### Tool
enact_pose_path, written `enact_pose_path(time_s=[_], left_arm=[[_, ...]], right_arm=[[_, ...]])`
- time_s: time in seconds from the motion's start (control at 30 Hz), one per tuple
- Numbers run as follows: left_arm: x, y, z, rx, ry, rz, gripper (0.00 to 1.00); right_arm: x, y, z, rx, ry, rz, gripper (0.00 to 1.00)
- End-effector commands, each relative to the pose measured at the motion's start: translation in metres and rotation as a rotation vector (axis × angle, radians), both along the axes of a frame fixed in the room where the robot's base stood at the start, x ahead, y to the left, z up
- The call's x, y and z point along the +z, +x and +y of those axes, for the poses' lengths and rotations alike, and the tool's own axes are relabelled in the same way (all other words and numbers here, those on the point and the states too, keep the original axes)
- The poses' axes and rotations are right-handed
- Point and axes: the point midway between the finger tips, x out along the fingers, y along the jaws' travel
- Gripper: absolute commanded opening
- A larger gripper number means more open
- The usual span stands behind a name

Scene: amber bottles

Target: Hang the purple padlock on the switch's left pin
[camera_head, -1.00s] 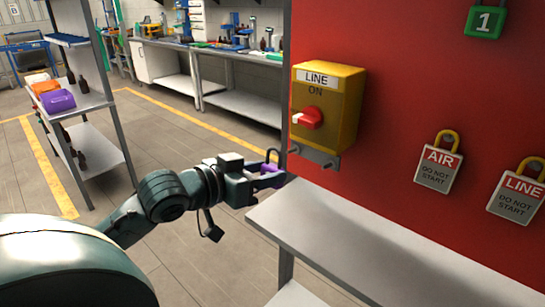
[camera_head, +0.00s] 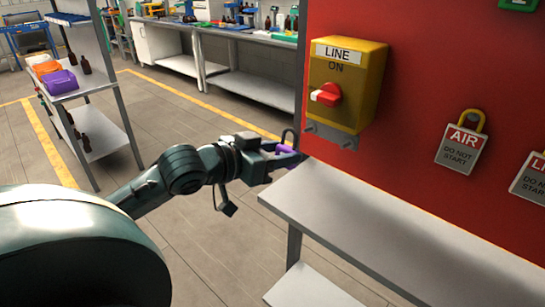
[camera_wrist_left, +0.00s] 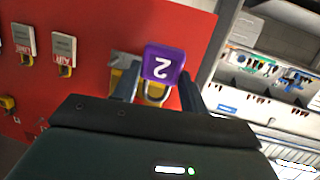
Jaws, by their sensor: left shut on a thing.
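The purple padlock (camera_head: 287,150) is held in my left gripper (camera_head: 291,156), its dark shackle pointing up in the head view. In the left wrist view the padlock (camera_wrist_left: 163,63), marked with an upside-down 2, sits between the two fingers (camera_wrist_left: 160,88). The yellow switch box (camera_head: 360,88) with a red handle is on the red panel, labelled LINE and ON. A grey bracket under it carries the left pin (camera_head: 311,127). The padlock is left of this pin and slightly lower, apart from it in the picture. My right gripper is out of view.
A grey shelf table (camera_head: 345,205) runs along the panel below the switch. A tagged AIR padlock (camera_head: 463,142) hangs right of the switch. A rack (camera_head: 95,80) at left holds a purple bin (camera_head: 60,82) and dark bottles. The floor between is clear.

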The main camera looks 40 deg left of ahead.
Motion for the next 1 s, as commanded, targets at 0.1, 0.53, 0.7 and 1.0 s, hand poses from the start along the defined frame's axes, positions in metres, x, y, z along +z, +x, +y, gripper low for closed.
enact_pose_path(time_s=[0.1, 0.53, 0.7, 1.0], left_arm=[[0.0, 0.008, 0.0, 0.0, 0.001, -0.002, 0.18], [-0.002, 0.033, -0.002, 0.001, 0.001, -0.003, 0.18], [-0.004, 0.044, -0.003, 0.001, 0.001, -0.002, 0.18], [-0.008, 0.058, -0.004, 0.0, 0.0, -0.001, 0.18]], right_arm=[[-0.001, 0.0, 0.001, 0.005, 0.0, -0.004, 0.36], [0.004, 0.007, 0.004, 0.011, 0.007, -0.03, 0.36], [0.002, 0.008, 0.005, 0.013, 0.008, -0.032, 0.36], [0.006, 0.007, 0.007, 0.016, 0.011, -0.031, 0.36]])
